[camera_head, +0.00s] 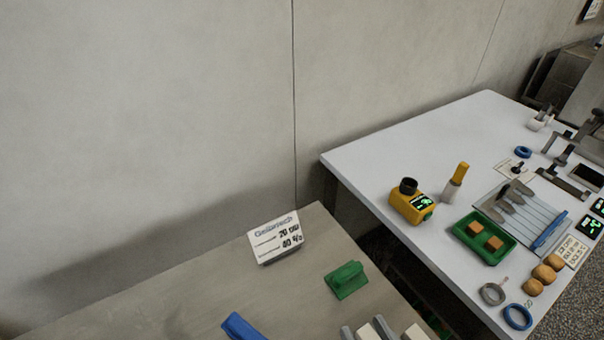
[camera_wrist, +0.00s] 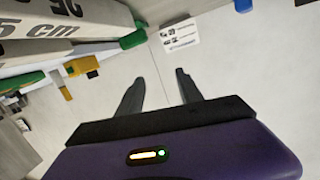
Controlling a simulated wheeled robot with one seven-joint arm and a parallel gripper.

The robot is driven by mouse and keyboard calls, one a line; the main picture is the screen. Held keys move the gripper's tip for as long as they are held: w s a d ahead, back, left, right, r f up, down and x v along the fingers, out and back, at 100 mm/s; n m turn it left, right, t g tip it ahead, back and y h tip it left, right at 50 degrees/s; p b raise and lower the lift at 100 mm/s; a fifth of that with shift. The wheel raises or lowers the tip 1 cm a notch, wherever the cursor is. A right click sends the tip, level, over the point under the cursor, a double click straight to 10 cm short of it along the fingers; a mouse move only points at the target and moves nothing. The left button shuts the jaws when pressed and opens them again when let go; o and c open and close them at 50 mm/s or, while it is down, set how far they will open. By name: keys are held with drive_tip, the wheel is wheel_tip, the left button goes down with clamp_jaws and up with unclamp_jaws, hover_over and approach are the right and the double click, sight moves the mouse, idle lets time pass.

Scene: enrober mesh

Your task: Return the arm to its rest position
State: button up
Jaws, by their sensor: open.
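My gripper (camera_wrist: 158,85) shows in the wrist view, with its two dark fingers spread apart and nothing between them. Its purple body fills the bottom of that view. Beyond the fingers lies a pale, bare surface, and a small white printed card (camera_wrist: 180,32) shows past the fingertips. The gripper is not visible in the head view.
A grey table (camera_head: 190,290) holds a printed sign (camera_head: 276,238), a green block (camera_head: 346,280) and a blue item (camera_head: 240,328). A white table (camera_head: 400,150) at right holds a yellow device (camera_head: 410,204), a green tray (camera_head: 462,228) and tools. A bare wall stands behind.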

drive_tip(key=s+d+m+h, duration=0.1)
drive_tip(key=s+d+h, duration=0.1)
drive_tip(key=s+d, duration=0.3)
drive_tip(key=s+d+m+h, duration=0.1)
drive_tip(key=s+d+h, duration=0.2)
drive_tip(key=s, duration=0.9)
drive_tip(key=shift+d+f+m, duration=0.3)
drive_tip(key=shift+d, duration=0.6)
